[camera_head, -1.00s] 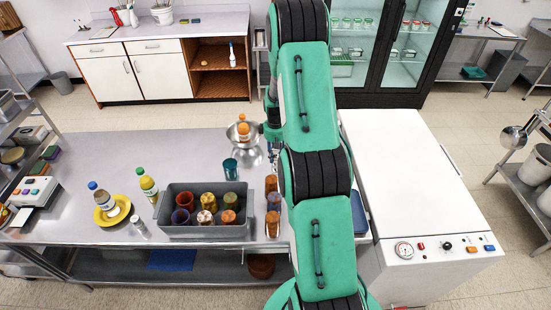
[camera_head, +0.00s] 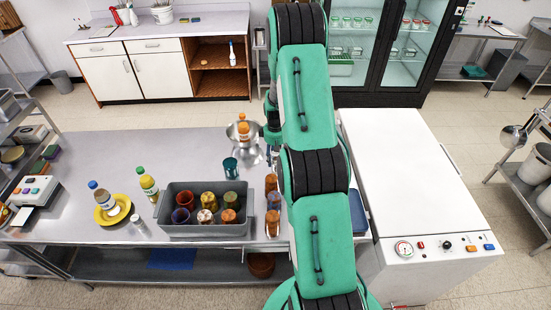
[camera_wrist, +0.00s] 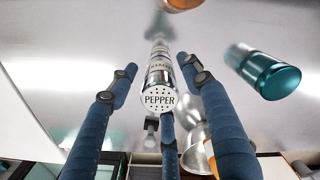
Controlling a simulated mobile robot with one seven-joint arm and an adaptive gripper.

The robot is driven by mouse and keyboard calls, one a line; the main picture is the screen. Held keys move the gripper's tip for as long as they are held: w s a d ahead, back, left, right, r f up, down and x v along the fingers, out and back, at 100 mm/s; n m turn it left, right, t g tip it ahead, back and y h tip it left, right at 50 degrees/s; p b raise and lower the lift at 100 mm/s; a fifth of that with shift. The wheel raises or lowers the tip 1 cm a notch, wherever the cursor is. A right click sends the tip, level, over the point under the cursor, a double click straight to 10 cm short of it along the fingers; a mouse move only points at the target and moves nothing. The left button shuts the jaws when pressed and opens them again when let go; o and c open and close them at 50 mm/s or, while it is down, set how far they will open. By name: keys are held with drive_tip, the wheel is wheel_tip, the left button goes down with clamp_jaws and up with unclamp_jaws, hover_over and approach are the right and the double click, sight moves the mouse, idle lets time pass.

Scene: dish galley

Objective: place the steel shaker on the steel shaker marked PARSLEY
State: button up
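A steel shaker (camera_wrist: 159,98) with PEPPER on its perforated lid shows in the middle of the wrist view, lid toward the camera. A narrower steel body with a dark-lettered band (camera_wrist: 160,66) continues in line beyond it, like a stack; I cannot read PARSLEY for sure. My gripper (camera_wrist: 156,66) has its blue fingers on both sides of the shakers, with visible gaps, so it looks open. In the head view my arm hides most of the gripper and the stack. Another small steel shaker (camera_head: 137,221) stands by the yellow plate.
A teal cup (camera_head: 230,168) stands close to the gripper, also at right in the wrist view (camera_wrist: 268,75). A steel bowl (camera_head: 240,136) holds an orange-topped bottle.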

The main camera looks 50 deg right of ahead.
drive_tip(key=shift+r, duration=0.15)
drive_tip(key=shift+r+b, duration=0.6)
drive_tip(key=shift+r, duration=5.4)
drive_tip(key=shift+w+a+r, duration=0.1)
drive_tip(key=shift+a+r, duration=0.05)
drive_tip(key=shift+r, duration=0.1)
drive_tip(key=s+a+r+t+h, duration=0.1)
drive_tip(key=s+a+r, duration=0.1)
drive_tip(key=a+r, duration=1)
drive_tip(key=s+a+r+t, duration=0.1)
drive_tip(key=s+a+r, duration=0.1)
drive_tip(key=a+r, duration=1.1)
drive_tip(key=s+a+r+t, duration=0.1)
drive_tip(key=s+a+r, duration=0.3)
drive_tip(key=s+a, duration=0.6)
drive_tip(key=s+a+r+t+y, duration=0.1)
drive_tip(key=s+a+r, duration=0.3)
drive_tip(key=s+a, duration=0.6)
drive_tip(key=s+t, duration=0.1)
drive_tip(key=s, duration=0.2)
drive_tip(key=shift+s+a+t, duration=0.2)
drive_tip(key=shift+a+t, duration=0.1)
drive_tip(key=shift+a, duration=0.1)
